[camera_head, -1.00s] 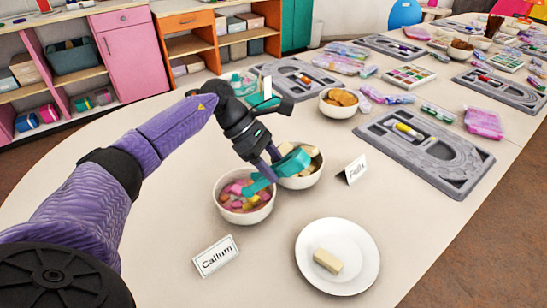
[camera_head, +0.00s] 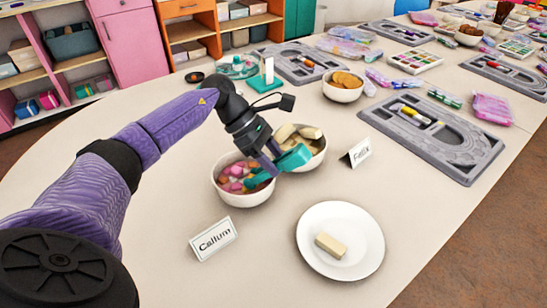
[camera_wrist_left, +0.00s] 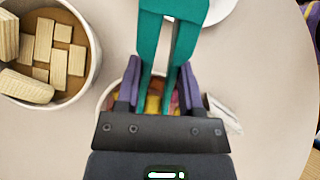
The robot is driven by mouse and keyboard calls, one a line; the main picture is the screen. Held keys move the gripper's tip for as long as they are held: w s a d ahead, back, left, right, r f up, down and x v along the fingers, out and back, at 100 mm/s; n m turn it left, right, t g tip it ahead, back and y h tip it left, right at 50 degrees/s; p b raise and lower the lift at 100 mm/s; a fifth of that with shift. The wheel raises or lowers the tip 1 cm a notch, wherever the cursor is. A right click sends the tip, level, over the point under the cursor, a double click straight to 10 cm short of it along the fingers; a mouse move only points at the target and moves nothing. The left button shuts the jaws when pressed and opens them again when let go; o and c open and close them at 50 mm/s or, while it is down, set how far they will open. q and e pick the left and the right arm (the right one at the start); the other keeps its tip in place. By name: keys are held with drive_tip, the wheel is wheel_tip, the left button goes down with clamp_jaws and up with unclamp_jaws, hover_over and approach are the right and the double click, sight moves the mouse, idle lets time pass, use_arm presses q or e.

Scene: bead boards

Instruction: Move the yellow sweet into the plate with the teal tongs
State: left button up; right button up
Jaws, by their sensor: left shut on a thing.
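My left gripper (camera_head: 270,163) is shut on the teal tongs (camera_head: 293,158), which also show in the left wrist view (camera_wrist_left: 155,30). The tongs' lower end reaches over or into the white bowl of mixed sweets (camera_head: 243,198). Pink, orange and other sweets show there. A yellow sweet (camera_wrist_left: 153,104) shows between the tong arms in the left wrist view; whether they touch it I cannot tell. The white plate (camera_head: 365,258) stands in front, to the right, with one pale wafer-like block (camera_head: 330,245) on it. My right gripper is not in view.
A second bowl (camera_head: 318,158) with pale blocks stands right beside the sweets bowl, partly behind the tongs. A biscuit bowl (camera_head: 342,92) and grey tray (camera_head: 460,160) lie beyond. The table's front left is clear.

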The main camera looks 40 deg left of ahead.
use_arm(q)
clamp_jaws()
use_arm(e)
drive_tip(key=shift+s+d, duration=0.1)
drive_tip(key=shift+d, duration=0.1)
use_arm(q)
wheel_tip(320, 180, up, 12)
drive_tip(key=p, duration=0.7)
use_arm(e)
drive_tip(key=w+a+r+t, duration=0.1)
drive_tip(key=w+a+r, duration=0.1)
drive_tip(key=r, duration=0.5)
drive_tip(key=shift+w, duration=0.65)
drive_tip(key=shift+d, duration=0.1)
